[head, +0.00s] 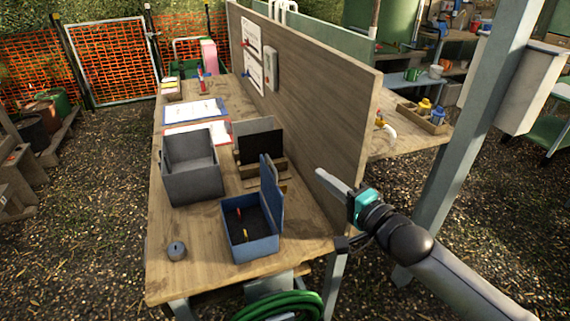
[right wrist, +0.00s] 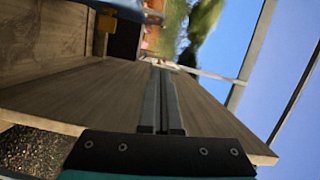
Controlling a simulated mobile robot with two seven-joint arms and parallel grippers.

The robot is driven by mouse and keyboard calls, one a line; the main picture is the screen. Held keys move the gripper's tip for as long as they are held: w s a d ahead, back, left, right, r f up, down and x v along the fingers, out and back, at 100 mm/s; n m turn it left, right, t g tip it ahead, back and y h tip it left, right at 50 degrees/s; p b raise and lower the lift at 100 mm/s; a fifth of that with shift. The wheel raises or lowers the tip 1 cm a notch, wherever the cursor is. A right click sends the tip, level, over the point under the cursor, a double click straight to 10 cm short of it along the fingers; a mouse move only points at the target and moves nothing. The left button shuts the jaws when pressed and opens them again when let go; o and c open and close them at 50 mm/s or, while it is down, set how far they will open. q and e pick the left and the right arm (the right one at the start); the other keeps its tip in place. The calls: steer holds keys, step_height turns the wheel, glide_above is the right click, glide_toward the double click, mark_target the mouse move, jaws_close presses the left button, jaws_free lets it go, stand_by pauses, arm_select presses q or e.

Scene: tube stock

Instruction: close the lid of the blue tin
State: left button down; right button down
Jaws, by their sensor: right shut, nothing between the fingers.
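The blue tin (head: 250,243) stands on the wooden table near its front right. Its lid (head: 271,200) stands up, open, on the tin's right side. A few small items, one red and one yellow, lie in its dark inside. My right gripper (head: 325,175) is shut and empty, to the right of the lid and higher, by the wooden partition. In the right wrist view its two fingers (right wrist: 160,90) lie together, with the partition behind them. A bit of blue, perhaps the tin, shows at that view's top edge. My left gripper is not in view.
A grey open box (head: 190,185) stands behind and left of the tin. A wooden holder with a dark panel (head: 262,148) is behind the tin. A small grey round object (head: 176,250) sits at the front left. The partition (head: 310,110) runs along the table's right side.

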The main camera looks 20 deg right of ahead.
mark_target(271, 186)
steer(key=w+a+f, duration=0.1)
steer(key=w+a, duration=0.5)
steer(key=w, duration=0.2)
steer(key=shift+w+a, duration=0.2)
steer(key=shift+w, duration=0.15)
steer(key=shift+a, duration=0.1)
stand_by(0.4)
